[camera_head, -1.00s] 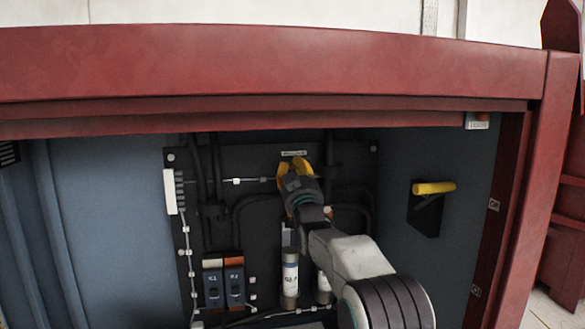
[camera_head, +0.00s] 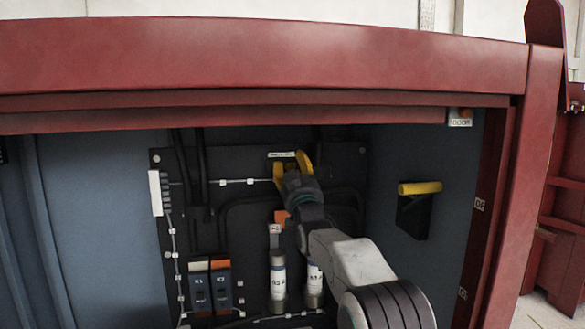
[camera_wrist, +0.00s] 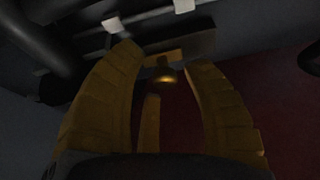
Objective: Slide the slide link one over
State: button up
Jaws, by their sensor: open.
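My gripper (camera_head: 291,164) is at the upper middle of the black panel, its yellow fingers apart, just below a small white label (camera_head: 282,154). In the wrist view my gripper (camera_wrist: 160,62) is open, with a small brass knob (camera_wrist: 167,79) and a yellow-orange block (camera_wrist: 163,57) showing between the fingers. These look like part of the slide link, but the picture is too dark to be sure. In the head view my gripper hides that spot. I cannot tell whether the fingers touch anything.
The panel (camera_head: 237,236) carries breaker switches (camera_head: 209,288), two fuse cylinders (camera_head: 278,278) and dark cables. A yellow-handled switch (camera_head: 420,188) is on the right wall. The red cabinet edge (camera_head: 260,103) crosses above the opening.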

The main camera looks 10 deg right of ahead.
jog(key=shift+s+f, duration=0.1)
jog(key=v, duration=1.1)
jog(key=shift+s, duration=0.4)
dwell(0.4)
